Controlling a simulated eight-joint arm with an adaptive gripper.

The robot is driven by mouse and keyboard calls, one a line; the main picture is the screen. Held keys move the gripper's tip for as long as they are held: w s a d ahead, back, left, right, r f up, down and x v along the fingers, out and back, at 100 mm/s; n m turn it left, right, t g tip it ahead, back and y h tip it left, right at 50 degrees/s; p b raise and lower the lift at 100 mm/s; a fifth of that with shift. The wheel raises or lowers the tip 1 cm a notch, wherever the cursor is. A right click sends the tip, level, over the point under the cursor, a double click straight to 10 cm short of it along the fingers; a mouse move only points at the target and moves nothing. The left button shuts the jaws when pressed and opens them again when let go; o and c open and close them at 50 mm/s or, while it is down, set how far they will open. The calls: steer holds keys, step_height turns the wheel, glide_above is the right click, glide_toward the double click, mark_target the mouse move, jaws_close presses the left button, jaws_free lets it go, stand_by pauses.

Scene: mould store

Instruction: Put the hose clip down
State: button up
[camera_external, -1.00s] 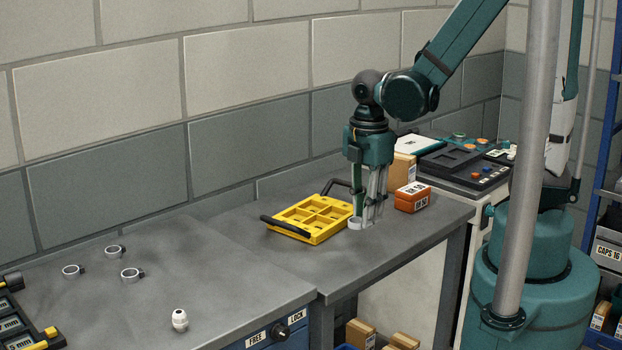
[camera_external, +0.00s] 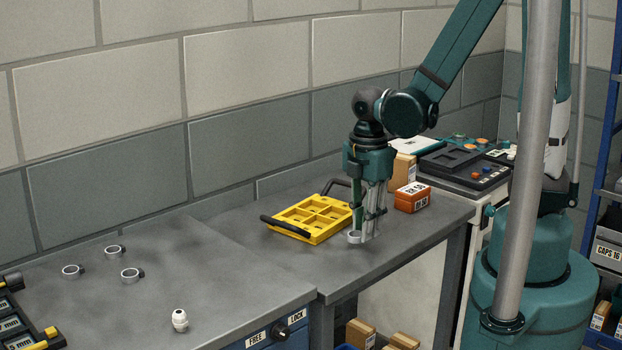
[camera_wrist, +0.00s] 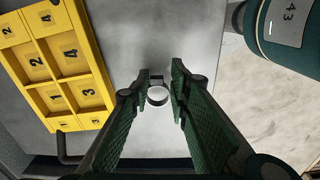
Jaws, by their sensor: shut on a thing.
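My gripper (camera_external: 364,232) is shut on a pale ring-shaped hose clip (camera_external: 354,237) at its fingertips. It points down over the right-hand grey table (camera_external: 300,266), just right of and in front of the yellow tray. The wrist view shows the hose clip (camera_wrist: 157,96) between the green finger pads (camera_wrist: 160,82). I cannot tell whether the clip touches the table top. Similar clips lie on the left-hand bench: one at the left (camera_external: 73,271), one behind (camera_external: 115,251) and one at the right (camera_external: 131,274).
The yellow tray with numbered compartments (camera_external: 325,232) has dark handles; its compartments look empty. An orange box (camera_external: 412,197) stands behind my gripper to the right. A small white fitting (camera_external: 180,320) stands on the bench. The table's front right part is bare.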

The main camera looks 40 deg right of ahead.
steer(key=shift+f, duration=0.75)
steer(key=shift+f+b, duration=0.25)
steer(key=shift+b, duration=0.1)
steer(key=o, duration=0.8)
steer(key=shift+r, duration=0.1)
steer(key=shift+c, duration=0.2)
steer(key=shift+r+p, duration=0.2)
steer(key=shift+p, duration=0.1)
step_height(320, 180, up, 12)
steer(key=p, duration=0.2)
steer(key=shift+p, duration=0.3)
